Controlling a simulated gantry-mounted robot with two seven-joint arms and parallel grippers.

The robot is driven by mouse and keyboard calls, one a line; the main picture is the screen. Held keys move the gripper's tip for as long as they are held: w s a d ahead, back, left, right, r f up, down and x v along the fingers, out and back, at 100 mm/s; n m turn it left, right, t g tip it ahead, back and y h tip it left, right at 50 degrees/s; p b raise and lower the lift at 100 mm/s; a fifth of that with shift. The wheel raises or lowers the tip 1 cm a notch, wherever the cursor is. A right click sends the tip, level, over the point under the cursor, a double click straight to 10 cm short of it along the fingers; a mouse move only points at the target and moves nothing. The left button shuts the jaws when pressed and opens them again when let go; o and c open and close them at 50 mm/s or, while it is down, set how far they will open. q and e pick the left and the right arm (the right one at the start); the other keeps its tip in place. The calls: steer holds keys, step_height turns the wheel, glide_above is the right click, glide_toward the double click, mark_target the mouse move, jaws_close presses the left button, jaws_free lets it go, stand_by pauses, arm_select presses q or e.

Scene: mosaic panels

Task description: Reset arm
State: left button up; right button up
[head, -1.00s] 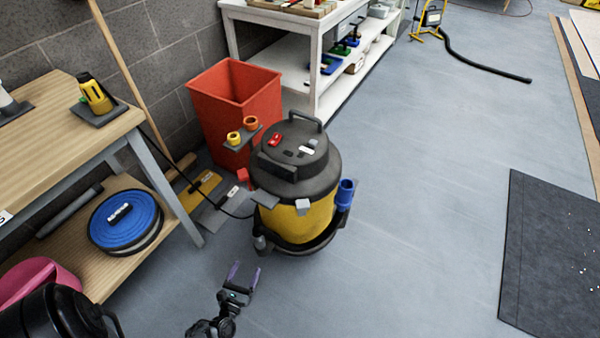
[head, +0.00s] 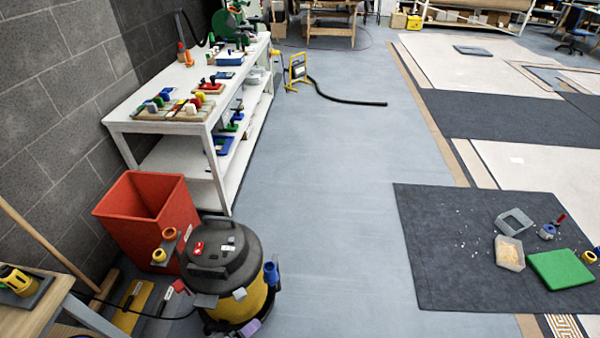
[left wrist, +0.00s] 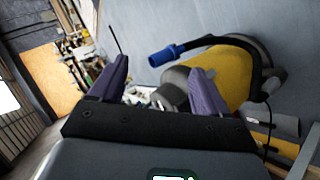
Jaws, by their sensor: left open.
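My left gripper (left wrist: 160,88) shows in the left wrist view with its two purple fingers wide apart and nothing held between them. In the head view only a purple fingertip (head: 250,327) shows at the bottom edge, in front of the vacuum's base. The black and yellow vacuum (head: 228,268) stands upright on the floor. In the left wrist view, its yellow body (left wrist: 222,75) lies beyond the fingers, with the blue hose end (left wrist: 165,55) near the top. I cannot tell whether a finger touches it. My right gripper is not in view.
A wooden bench (head: 45,310) is at lower left. A dark mat (head: 440,245) with a green block (head: 560,270) lies right. The grey floor (head: 330,200) between is clear.

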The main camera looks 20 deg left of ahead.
arm_select(q)
steer(key=s+d+r+m+g+y, duration=0.1)
steer(key=s+d+r+m+g, duration=0.25)
steer(key=r+m, duration=0.5)
steer(key=s+a+r+m+g+y, duration=0.1)
steer(key=s+r+m+g, duration=0.1)
steer(key=s+m+g, duration=0.35)
step_height(320, 180, up, 38)
steer(key=s+t+p, duration=0.1)
steer(key=t+p, duration=0.1)
steer(key=p, duration=3.6)
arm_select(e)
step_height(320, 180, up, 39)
arm_select(q)
step_height(320, 180, down, 75)
steer(key=b, duration=7.5)
steer(key=shift+s+a+f, duration=0.15)
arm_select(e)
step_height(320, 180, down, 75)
